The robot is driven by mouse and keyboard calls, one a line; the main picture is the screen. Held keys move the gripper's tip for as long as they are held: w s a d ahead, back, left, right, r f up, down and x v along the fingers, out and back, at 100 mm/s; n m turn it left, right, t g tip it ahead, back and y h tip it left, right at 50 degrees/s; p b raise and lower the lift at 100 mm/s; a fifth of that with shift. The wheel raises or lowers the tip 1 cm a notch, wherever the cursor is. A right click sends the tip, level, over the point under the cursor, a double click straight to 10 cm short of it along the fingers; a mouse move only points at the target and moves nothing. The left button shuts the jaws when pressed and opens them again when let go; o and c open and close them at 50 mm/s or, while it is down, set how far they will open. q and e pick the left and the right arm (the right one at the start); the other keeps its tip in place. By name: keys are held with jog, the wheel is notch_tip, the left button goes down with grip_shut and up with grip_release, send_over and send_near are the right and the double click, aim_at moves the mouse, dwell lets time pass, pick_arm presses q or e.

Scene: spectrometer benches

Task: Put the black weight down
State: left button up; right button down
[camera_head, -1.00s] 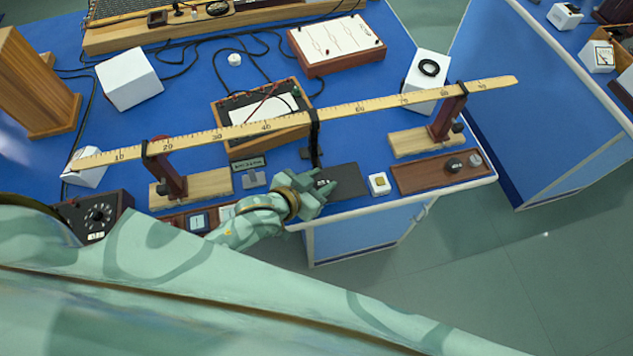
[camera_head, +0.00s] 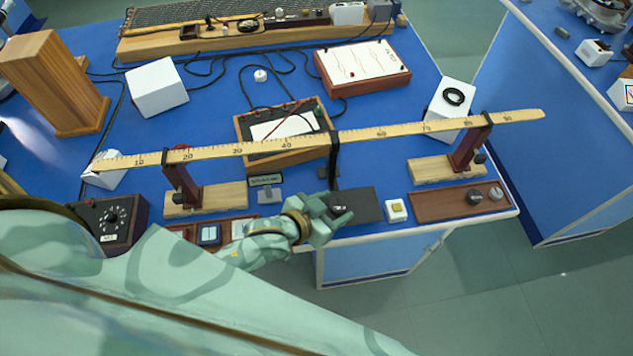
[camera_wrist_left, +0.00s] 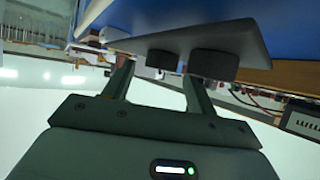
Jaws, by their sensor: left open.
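My left gripper (camera_head: 337,210) is open at the front edge of the blue bench, over the left part of a dark flat mat (camera_head: 368,205). In the left wrist view, two black blocks rest on the mat (camera_wrist_left: 250,38). The smaller black block (camera_wrist_left: 162,60) lies ahead, between the lines of the open fingers (camera_wrist_left: 157,78). The larger black block (camera_wrist_left: 213,65) is by the tip of the right-hand finger. I cannot tell which one is the black weight, or whether a finger touches either. In the head view the gripper mostly hides them.
A long ruler beam (camera_head: 390,132) spans two wooden-based stands above the bench, with a black strap (camera_head: 334,160) close behind the gripper. A white block (camera_head: 396,210) and brown tray (camera_head: 455,202) lie to the right. A dial box (camera_head: 108,222) stands left.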

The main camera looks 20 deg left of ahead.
pick_arm(q)
jog(key=p+v, duration=0.2)
jog(key=v, duration=0.9)
jog(key=shift+w, duration=0.15)
